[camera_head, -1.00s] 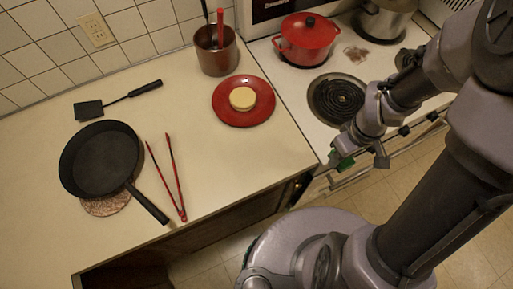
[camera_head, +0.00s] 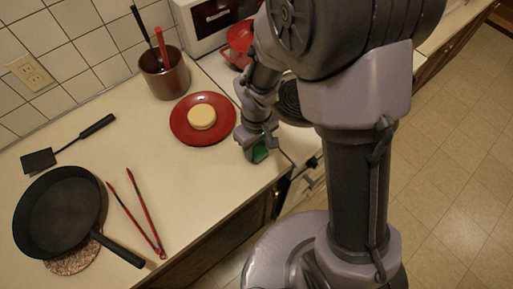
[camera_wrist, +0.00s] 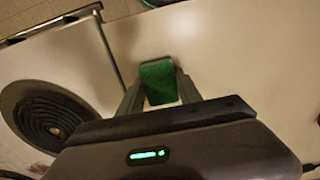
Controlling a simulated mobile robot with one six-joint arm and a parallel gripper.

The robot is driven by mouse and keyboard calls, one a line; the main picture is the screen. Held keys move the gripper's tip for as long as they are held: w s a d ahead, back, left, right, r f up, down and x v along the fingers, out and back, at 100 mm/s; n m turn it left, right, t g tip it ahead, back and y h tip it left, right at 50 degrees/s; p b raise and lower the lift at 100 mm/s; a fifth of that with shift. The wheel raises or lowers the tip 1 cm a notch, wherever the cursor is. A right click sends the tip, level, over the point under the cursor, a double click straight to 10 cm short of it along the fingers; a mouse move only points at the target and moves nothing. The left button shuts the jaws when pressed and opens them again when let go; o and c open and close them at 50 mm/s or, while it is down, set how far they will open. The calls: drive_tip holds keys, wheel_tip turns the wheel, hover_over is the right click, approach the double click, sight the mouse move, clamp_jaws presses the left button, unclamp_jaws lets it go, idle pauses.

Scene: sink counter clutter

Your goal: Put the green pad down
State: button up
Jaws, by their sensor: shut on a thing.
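The green pad (camera_wrist: 158,82) is between the two fingers of my gripper (camera_wrist: 160,88) in the wrist view, and the gripper is shut on it. In the head view the green pad (camera_head: 260,153) shows small at the tip of my gripper (camera_head: 258,148). The gripper is over or close to the counter's right edge, beside the stove and right of the red plate. I cannot tell how high the pad is above the counter (camera_head: 215,175). Part of the pad is hidden by the fingers.
A red plate (camera_head: 181,132) with a pale round item (camera_head: 202,117) lies left of my gripper. A coil burner (camera_wrist: 45,118) is beside the gripper. Bare counter lies between plate and tongs.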

drive_tip(key=shift+f, duration=0.1)
drive_tip(key=o, duration=1.2)
wheel_tip(320, 180, up, 12)
drive_tip(key=p, duration=0.4)
wheel_tip(320, 180, up, 5)
drive_tip(key=m+t, duration=0.1)
drive_tip(key=m, duration=0.1)
hover_over(257, 148)
drive_tip(key=d, duration=0.1)
drive_tip(key=s+d+r+m+t, duration=0.1)
drive_tip(key=s+d+r+m, duration=0.1)
drive_tip(key=s+r+m, duration=0.1)
drive_tip(key=s+d+r+m+t+y, duration=0.1)
drive_tip(key=s+r+m+t, duration=0.1)
drive_tip(key=s+r+m, duration=0.1)
drive_tip(key=s+d+r+m+t+y, duration=0.1)
drive_tip(key=s+d+r+m, duration=0.1)
drive_tip(key=s+r, duration=0.3)
drive_tip(key=shift+s+d+r+m+t, duration=0.1)
drive_tip(key=shift+d+r+m+t, duration=0.1)
drive_tip(key=shift+r+m, duration=0.15)
drive_tip(key=shift+d+r+m+t, duration=0.1)
drive_tip(key=shift+r+m+t, duration=0.15)
drive_tip(key=shift+r, duration=0.2)
